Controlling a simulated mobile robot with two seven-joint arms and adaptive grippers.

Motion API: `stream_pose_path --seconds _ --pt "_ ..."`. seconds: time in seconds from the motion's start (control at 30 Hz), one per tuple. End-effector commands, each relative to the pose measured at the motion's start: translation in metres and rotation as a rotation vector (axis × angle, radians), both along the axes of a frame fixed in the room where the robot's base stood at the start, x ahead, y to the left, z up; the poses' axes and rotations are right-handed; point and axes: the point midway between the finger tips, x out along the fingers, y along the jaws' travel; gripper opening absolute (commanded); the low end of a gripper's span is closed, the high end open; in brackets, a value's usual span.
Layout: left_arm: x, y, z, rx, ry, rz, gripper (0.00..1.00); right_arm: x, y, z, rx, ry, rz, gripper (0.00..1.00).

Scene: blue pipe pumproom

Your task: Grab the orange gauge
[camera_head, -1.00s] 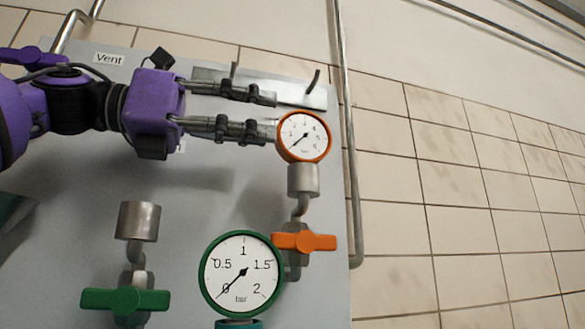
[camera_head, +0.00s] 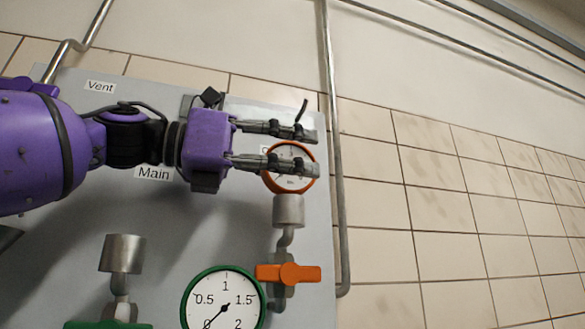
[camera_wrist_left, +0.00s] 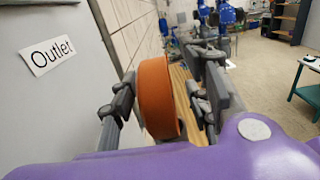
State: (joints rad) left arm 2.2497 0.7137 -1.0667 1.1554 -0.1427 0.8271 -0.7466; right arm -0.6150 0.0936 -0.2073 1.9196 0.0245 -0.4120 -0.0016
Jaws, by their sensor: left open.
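The orange gauge (camera_head: 290,188) has an orange rim and a white dial and stands upright on a grey pipe fitting (camera_head: 289,210). My left gripper (camera_head: 315,154) comes in from the left with its fingers open. In the head view its lower finger crosses in front of the dial and hides much of it, while its upper finger passes above the gauge. In the left wrist view the orange gauge (camera_wrist_left: 158,97) is edge-on between the two open fingers, nearer the left one. I cannot tell whether either finger touches it. My right gripper is not in view.
An orange valve handle (camera_head: 288,273) sits below the fitting. A green gauge (camera_head: 223,300) and an open pipe end (camera_head: 122,253) are lower left. A metal hook (camera_head: 301,110) sticks out above the upper finger. A vertical pipe (camera_head: 334,150) runs along the panel's right edge.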

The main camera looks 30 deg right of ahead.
Motion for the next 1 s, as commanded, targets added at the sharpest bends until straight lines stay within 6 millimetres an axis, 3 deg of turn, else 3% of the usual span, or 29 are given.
stream_pose_path --seconds 0.1,0.43,0.77,1.0 --pt "0.003 0.001 -0.002 0.000 0.003 0.002 0.41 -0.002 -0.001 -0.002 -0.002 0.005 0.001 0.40" --pt "0.003 0.001 -0.001 0.000 0.003 0.002 0.00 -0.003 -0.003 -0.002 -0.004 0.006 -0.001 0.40" --pt "0.003 0.001 0.000 -0.001 0.002 0.002 0.00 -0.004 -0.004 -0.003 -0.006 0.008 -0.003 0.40" --pt "0.004 0.001 0.014 -0.003 0.003 0.002 0.00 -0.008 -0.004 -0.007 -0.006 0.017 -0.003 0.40"
